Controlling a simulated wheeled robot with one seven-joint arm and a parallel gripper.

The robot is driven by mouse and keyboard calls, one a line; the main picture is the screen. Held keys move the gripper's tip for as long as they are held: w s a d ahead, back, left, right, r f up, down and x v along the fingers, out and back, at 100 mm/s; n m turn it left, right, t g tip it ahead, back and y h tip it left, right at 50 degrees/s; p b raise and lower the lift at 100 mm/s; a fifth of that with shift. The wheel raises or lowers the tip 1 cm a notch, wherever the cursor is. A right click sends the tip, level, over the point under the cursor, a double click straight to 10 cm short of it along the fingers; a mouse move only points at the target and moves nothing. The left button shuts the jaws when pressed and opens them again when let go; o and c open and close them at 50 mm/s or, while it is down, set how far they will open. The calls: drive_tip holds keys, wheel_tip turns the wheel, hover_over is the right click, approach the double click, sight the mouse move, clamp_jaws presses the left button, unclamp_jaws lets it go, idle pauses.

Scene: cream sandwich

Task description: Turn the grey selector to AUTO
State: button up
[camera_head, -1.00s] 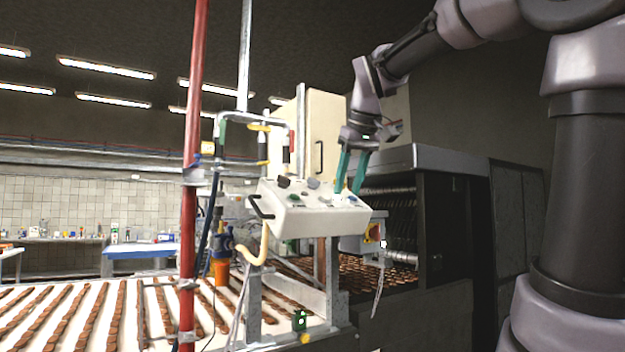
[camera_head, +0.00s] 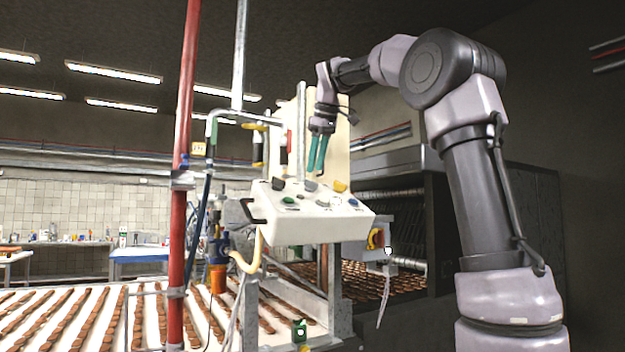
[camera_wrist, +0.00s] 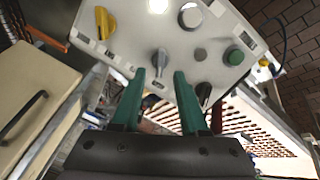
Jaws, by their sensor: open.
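The grey selector (camera_head: 311,186) sits in the back row of knobs on the white control box (camera_head: 300,232), between a black selector (camera_head: 278,184) and a yellow selector (camera_head: 340,186). In the wrist view the grey selector (camera_wrist: 160,62) has its handle pointing down the picture, in line with the gap between my fingertips. My gripper (camera_head: 314,172) has green fingers, is open and empty, and hangs just above the grey selector. In the wrist view my fingertips (camera_wrist: 159,75) stand either side of the handle's end; contact cannot be told. The AUTO mark cannot be read.
The yellow selector (camera_wrist: 104,22), a green button (camera_wrist: 233,55) and a dark knob (camera_wrist: 203,92) are close around the grey selector. A red pole (camera_head: 178,210) stands left of the box. A tall cream cabinet (camera_head: 335,130) is behind it.

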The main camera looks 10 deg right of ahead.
sight(312, 181)
drive_tip(key=x, duration=0.5)
clamp_jaws()
